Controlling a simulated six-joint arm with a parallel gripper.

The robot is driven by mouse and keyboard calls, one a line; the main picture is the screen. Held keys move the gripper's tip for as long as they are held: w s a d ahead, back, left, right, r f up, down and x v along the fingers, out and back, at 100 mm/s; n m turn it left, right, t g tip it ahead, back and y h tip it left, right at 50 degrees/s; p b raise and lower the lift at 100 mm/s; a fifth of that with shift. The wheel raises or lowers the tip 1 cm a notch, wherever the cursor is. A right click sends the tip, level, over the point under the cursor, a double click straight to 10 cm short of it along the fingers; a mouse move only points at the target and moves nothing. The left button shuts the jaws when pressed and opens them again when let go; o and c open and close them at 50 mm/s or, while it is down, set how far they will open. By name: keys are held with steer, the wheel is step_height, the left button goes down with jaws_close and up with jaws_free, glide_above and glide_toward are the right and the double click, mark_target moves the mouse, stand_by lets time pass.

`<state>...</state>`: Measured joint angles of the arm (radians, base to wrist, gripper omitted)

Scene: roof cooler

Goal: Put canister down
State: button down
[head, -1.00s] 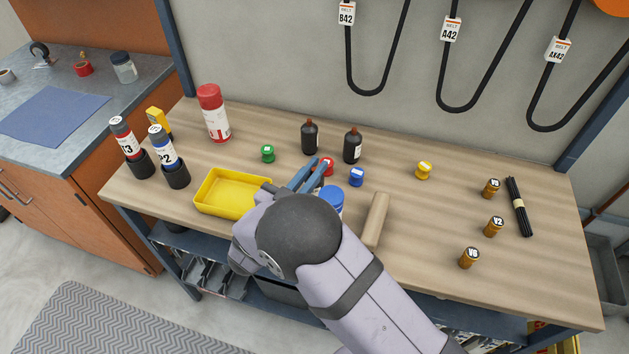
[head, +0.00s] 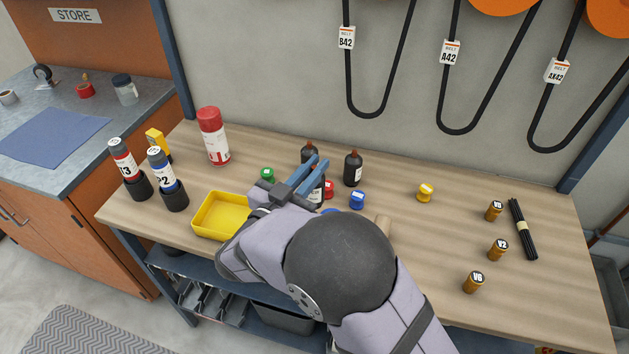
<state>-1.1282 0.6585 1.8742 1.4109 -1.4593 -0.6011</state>
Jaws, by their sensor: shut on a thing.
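My gripper (head: 320,163) is over the middle of the wooden bench, its blue fingers pointing up and right in the head view. It is shut on a dark bottle-like canister (head: 316,194) with a pale label, partly hidden by the fingers. Whether the canister touches the bench cannot be told. A dark brown bottle (head: 307,150) stands just behind the fingers, and a similar one (head: 353,168) stands to the right. My arm hides part of the bench in front.
A yellow tray (head: 197,223) lies left of my gripper. Green (head: 267,174), red (head: 329,189), blue (head: 357,200) and yellow (head: 425,192) small pieces stand nearby. A red can (head: 213,137) and two capped tubes in dark holders stand left.

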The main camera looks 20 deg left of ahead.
steer(key=shift+r, duration=1.5)
steer(key=r, duration=0.3)
steer(key=w+r, duration=0.1)
steer(key=r, duration=0.1)
steer(key=shift+d+r, duration=0.2)
steer(key=shift+d, duration=0.05)
steer(key=w+d+r+n+y+b, duration=0.1)
steer(key=w+d+r+n+y, duration=0.25)
steer(key=w+d+y, duration=0.65)
steer(key=w+d+f+n+h, duration=0.2)
steer(key=w+d+f, duration=0.25)
steer(key=d, duration=0.35)
step_height(320, 180, down, 15)
steer(key=p, duration=0.1)
steer(key=shift+w+a+r, duration=0.15)
steer(key=shift+w+a, duration=0.1)
steer(key=shift+f, duration=0.2)
